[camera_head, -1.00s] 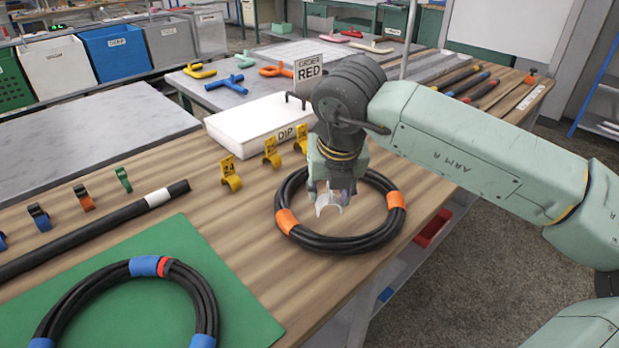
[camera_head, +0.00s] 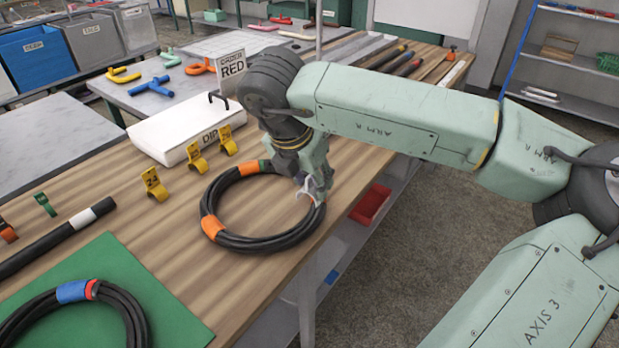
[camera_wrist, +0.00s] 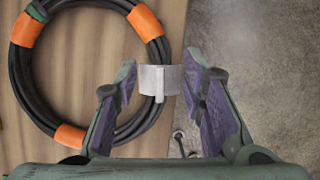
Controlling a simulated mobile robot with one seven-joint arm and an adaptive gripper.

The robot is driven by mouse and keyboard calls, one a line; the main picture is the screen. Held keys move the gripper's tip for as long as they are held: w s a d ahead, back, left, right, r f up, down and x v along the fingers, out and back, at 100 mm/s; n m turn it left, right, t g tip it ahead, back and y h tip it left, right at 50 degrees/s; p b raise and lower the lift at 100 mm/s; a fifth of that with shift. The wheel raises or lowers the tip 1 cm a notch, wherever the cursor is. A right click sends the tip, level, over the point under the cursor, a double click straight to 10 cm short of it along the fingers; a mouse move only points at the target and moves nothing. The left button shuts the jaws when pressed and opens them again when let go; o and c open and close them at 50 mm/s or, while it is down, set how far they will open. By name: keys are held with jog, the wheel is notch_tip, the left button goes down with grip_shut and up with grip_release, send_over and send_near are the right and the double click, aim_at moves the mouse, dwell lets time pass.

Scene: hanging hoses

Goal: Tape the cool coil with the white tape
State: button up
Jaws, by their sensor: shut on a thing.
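My gripper (camera_head: 312,190) is shut on the white tape (camera_wrist: 158,80), a short curved strip with a tab. In the wrist view the tape sits between my fingers and overlaps the right side of a black coil (camera_wrist: 98,6). I cannot tell whether it touches. This coil lies on the wooden table with orange bands and a green one; in the head view it lies left of and under my gripper (camera_head: 262,243). Another black coil (camera_head: 125,303), with a blue band (camera_head: 73,291) beside a red one, lies on the green mat, partly out of frame.
The green mat (camera_head: 165,300) is at front left of the wooden table. The table's right edge is close to my gripper; a red bin (camera_head: 371,203) is below.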

aim_at(313, 213)
jog(key=shift+f+b, duration=0.1)
jog(key=shift+b, duration=0.55)
notch_tip(313, 213, down, 3)
jog(key=b, duration=0.5)
jog(key=shift+f, duration=0.1)
jog(key=shift+f+b, duration=0.2)
jog(key=shift+b, duration=0.2)
jog(key=shift+f+b, duration=0.1)
jog(key=shift+b, duration=0.6)
dwell(0.3)
jog(key=shift+f+b, duration=1.8)
jog(key=shift+b, duration=0.2)
dwell(0.6)
jog(key=o, duration=1.2)
jog(key=shift+r, duration=0.15)
